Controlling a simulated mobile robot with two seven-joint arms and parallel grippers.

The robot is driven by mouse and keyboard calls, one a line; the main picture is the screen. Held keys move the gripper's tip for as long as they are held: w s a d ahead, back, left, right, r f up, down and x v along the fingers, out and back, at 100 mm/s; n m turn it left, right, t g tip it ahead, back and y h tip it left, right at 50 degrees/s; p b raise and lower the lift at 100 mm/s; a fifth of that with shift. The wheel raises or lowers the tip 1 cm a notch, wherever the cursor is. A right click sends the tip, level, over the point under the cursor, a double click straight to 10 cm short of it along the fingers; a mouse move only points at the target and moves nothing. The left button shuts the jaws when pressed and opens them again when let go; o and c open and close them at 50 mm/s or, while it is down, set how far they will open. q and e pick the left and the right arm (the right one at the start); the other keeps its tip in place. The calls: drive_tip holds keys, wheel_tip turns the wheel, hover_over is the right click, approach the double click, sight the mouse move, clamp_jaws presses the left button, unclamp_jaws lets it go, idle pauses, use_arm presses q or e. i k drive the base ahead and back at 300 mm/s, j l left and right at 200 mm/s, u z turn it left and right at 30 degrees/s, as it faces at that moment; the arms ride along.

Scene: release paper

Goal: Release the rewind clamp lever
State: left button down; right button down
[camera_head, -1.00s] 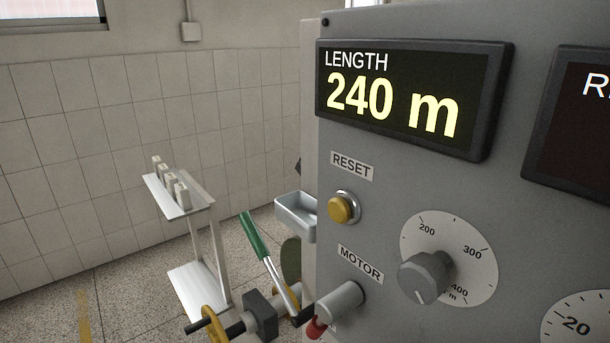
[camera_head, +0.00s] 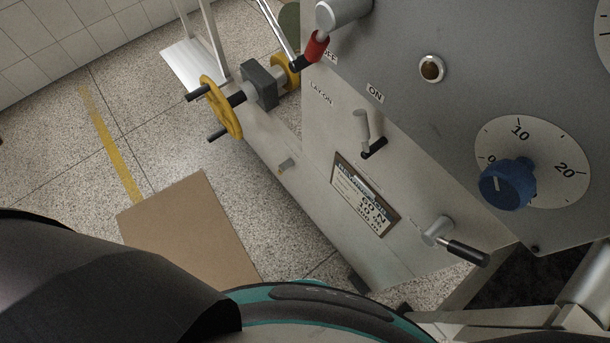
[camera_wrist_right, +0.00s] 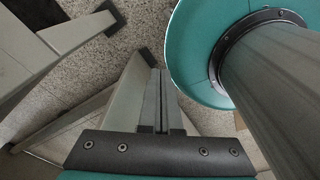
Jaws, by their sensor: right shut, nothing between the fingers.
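A second lever with a black grip (camera_head: 468,253) sits low on the machine's front. A small lever with a black end (camera_head: 374,148) is mid-panel. I cannot read which of these is labelled as the rewind clamp. My right gripper (camera_wrist_right: 158,75) is shut and empty in the right wrist view, with no lever near it. My left gripper is not in view.
A red-tipped motor switch (camera_head: 316,46) and a blue knob (camera_head: 507,184) project from the grey panel. A brown mat (camera_head: 190,235) lies on the speckled floor left of the machine. My own body fills the lower left. Open floor lies around the mat.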

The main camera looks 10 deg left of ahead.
sight(283, 166)
drive_tip(key=i+j+z, duration=0.1)
drive_tip(key=z, duration=0.3)
drive_tip(key=i+j+z, duration=0.1)
drive_tip(key=z, duration=0.35)
drive_tip(key=j+z, duration=0.4)
drive_tip(key=i+l, duration=0.05)
drive_tip(key=l, duration=0.05)
